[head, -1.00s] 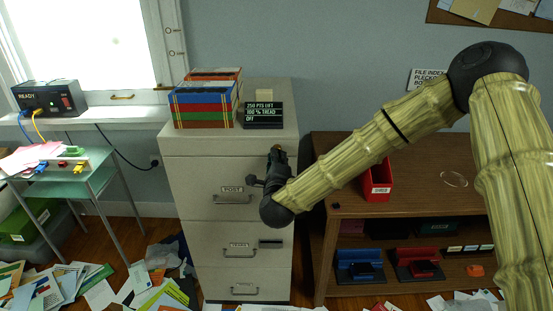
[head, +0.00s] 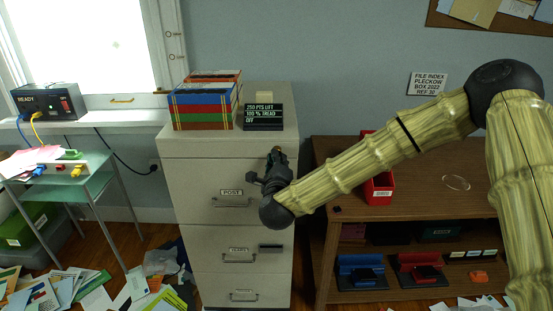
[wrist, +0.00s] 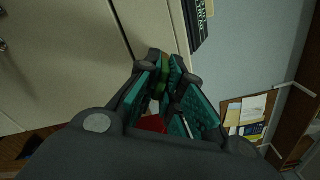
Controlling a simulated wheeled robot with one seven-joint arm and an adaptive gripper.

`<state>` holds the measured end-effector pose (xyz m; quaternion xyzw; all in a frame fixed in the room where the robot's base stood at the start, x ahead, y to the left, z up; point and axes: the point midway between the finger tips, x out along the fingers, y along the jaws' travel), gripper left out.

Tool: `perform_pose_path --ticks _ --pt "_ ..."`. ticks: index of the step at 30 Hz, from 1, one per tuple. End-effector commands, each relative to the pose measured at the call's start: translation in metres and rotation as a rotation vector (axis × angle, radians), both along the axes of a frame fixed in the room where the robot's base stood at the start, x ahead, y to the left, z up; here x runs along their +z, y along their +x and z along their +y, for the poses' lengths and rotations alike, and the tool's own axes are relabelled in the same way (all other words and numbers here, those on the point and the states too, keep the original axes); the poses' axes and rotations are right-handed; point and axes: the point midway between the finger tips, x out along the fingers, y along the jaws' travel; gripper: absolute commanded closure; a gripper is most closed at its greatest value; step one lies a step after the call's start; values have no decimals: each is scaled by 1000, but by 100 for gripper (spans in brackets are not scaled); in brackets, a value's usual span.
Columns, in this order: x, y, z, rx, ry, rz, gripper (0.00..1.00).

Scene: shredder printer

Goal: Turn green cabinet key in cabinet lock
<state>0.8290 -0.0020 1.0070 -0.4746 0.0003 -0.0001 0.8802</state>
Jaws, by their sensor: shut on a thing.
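The cabinet (head: 180,200) is a pale grey filing cabinet with several drawers, all shut. My gripper (head: 277,155) is at the upper right of its front face, near the top drawer. In the wrist view, my gripper (wrist: 160,85) has its teal-padded fingers closed around a small green piece, the green cabinet key (wrist: 165,66). The fingertips are up against or very near the cabinet front. The cabinet lock is hidden behind the gripper, so I cannot tell how deep the key sits or its angle.
Coloured file boxes (head: 205,104) and a black text sign (head: 263,117) stand on the cabinet. A wooden shelf unit (head: 430,215) with a red bin (head: 378,190) is to the right, under my arm. Papers (head: 60,290) litter the floor at left.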

Motion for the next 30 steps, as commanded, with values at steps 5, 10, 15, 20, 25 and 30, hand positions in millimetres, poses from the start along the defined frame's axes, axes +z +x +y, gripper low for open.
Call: perform_pose_path --ticks 5,10,15,20,25,30 --pt "-3 0 -1 -1 63 1 100" --pt "-3 0 0 0 121 0 100" --pt "-3 0 0 0 180 0 100" --pt "-3 0 0 0 234 0 100" --pt "-2 0 0 0 291 0 100" --pt "-3 0 0 0 347 0 100"
